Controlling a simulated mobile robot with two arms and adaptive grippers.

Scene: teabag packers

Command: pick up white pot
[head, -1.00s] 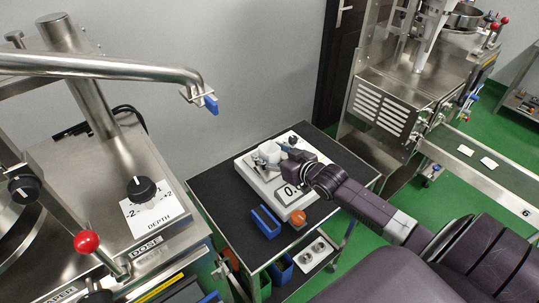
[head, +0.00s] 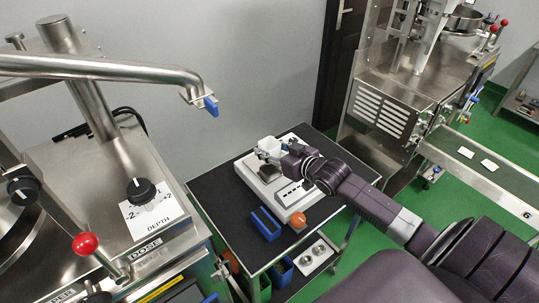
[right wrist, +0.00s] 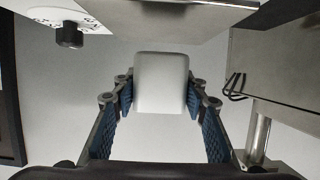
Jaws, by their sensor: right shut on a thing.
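The white pot (head: 270,144) is a small white rounded-square vessel, held above the back part of the white scale (head: 296,207). My right gripper (head: 268,154) is shut on it. In the right wrist view the pot (right wrist: 161,82) sits upright between the two blue-padded fingers of the gripper (right wrist: 160,98), one on each side. My left gripper is not in view.
The scale has a dark square plate (head: 265,173) and stands on a black-topped cart (head: 228,200). A steel machine (head: 90,180) stands left, another (head: 400,100) right.

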